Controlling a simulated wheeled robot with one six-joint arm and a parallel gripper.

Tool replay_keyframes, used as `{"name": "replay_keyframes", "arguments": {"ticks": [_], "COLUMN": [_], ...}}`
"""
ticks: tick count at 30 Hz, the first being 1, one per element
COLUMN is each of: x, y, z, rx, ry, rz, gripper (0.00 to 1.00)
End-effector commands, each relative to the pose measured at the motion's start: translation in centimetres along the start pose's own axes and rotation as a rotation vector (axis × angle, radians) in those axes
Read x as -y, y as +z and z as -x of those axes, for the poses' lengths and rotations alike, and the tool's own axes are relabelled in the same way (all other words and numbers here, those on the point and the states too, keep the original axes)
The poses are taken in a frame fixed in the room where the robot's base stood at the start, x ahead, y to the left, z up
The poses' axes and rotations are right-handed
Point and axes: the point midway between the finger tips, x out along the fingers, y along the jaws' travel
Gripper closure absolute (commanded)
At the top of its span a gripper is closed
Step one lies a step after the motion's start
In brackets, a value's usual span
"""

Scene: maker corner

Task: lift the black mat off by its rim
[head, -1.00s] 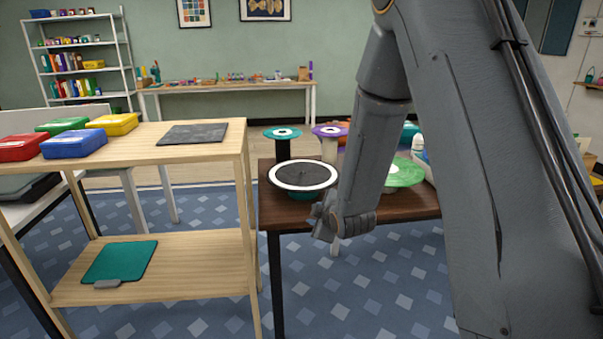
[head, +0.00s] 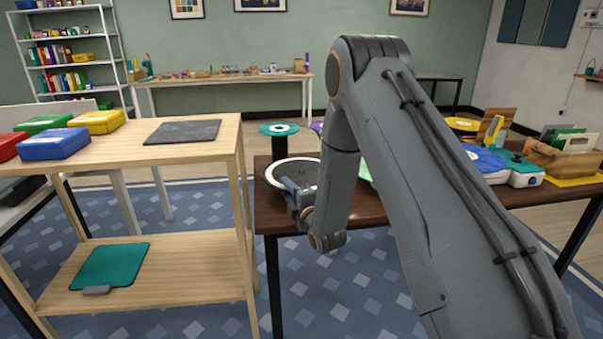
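A round black mat (head: 287,170) with a white ring near its edge lies at the front left of the dark wooden table (head: 330,218). My gripper (head: 288,187) is at the front of this mat, over or against its near rim. The gripper and wrist cover the mat's near right part. I cannot tell whether the fingers touch the rim or whether they are open or shut. What is under the mat is hidden now.
A teal-topped round stand (head: 279,129) is just behind the mat. A light wooden shelf (head: 190,153) stands close on the left, carrying a dark rectangular slab (head: 183,131) and coloured boxes. A wooden crate (head: 563,160) is at the table's right.

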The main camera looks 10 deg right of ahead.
Motion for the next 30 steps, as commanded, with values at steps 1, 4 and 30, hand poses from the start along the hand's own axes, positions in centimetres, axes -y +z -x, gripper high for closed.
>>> {"name": "replay_keyframes", "arguments": {"ticks": [1,4,30], "x": [-0.2,-0.1,0.0], "y": [0.0,0.0,0.1], "z": [-0.8,-2.1,-3.2], "rx": [-0.001,-0.001,0.000], "ry": [0.002,0.001,-0.001], "rz": [0.000,0.000,-0.001], "gripper": [0.73,0.73,1.00]}}
